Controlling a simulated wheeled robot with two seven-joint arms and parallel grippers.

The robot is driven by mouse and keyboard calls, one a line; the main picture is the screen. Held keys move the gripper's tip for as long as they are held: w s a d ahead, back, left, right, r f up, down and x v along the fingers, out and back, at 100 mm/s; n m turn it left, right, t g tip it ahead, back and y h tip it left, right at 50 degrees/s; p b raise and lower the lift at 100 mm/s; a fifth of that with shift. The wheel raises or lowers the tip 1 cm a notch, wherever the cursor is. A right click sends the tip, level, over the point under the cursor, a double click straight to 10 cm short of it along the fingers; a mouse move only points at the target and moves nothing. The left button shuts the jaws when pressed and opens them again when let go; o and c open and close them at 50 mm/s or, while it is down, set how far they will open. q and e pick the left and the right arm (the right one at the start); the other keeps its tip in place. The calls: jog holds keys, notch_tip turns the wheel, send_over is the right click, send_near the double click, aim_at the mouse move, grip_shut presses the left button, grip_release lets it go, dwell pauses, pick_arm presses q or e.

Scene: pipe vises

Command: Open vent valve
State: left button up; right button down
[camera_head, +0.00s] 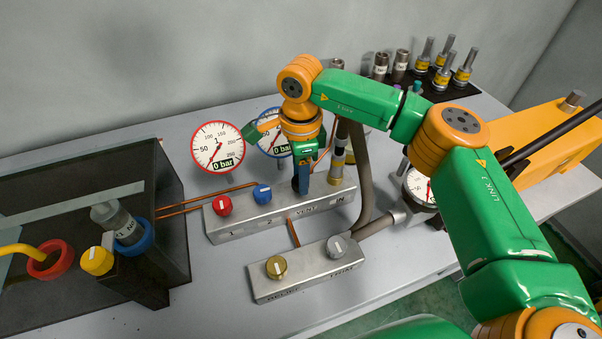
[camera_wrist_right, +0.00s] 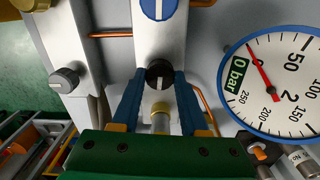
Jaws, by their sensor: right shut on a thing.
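The vent valve knob (camera_wrist_right: 159,74) is small, round and black with a white pointer mark that runs roughly up and down in the wrist view. It sits on the upper silver manifold (camera_head: 236,227), above the "VENT" lettering. My right gripper (camera_wrist_right: 160,80) comes down on it from above, its two blue fingers shut on the knob's sides. In the head view my right gripper (camera_head: 301,188) mostly hides the knob. My left gripper is not in view.
Red (camera_head: 222,205) and blue (camera_head: 262,194) knobs sit left of my gripper. Two gauges stand behind; the red-rimmed gauge (camera_head: 217,147) reads 0 bar. A lower manifold (camera_head: 310,272) has brass and grey knobs. A grey hose (camera_head: 359,180) rises close on the right.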

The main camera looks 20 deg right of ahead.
jog(key=shift+r, duration=0.1)
jog(key=shift+c, duration=2.1)
grip_release()
jog(key=shift+a, duration=0.1)
jog(key=shift+w+r, duration=0.1)
jog(key=shift+r, duration=0.2)
notch_tip(320, 180, up, 6)
jog(key=shift+r+b, duration=0.25)
jog(key=shift+b, duration=0.3)
